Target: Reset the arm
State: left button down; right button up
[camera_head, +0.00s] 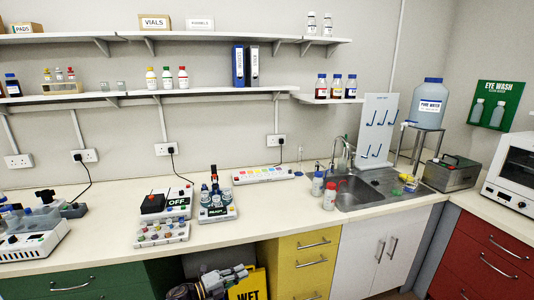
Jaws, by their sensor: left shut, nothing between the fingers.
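My left gripper (238,273) shows at the bottom of the head view, in front of the bench and below the level of the worktop. It is shut and empty, and it points to the right. It is next to the yellow drawers and in front of the yellow WET sign. My right gripper is not in view.
The worktop (275,216) bears a device with an OFF sign (178,202), a rack with coloured caps (161,233) and a holder with dark-capped vials (217,206). Two bottles stand by the sink (362,190). The yellow WET sign (248,286) stands below the worktop.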

pick_arm(q)
jog(key=s+a+f+n+y, duration=0.4)
jog(key=s+f+n, duration=0.2)
jog(key=f, duration=0.5)
jog(key=s+a+f+n+y, duration=0.3)
jog(key=s+a+f+n, duration=0.25)
jog(key=f, duration=0.55)
jog(key=s+a+f+n+y, duration=0.4)
jog(key=s+f+n, duration=0.25)
jog(key=f, duration=0.45)
jog(key=s+a+f+n+g+y, duration=0.1)
jog(key=s+f+n+g, duration=0.2)
jog(key=s, duration=1.1)
jog(key=s+f+n+g+y, duration=0.1)
jog(key=s+f+n+g, duration=0.2)
jog(key=s+f, duration=0.5)
jog(key=s+a+f+n+g+y, duration=0.1)
jog(key=s+f, duration=0.5)
jog(key=s, duration=1.4)
jog(key=shift+s+a+f+n+g, duration=0.3)
jog(key=shift+n+g, duration=0.6)
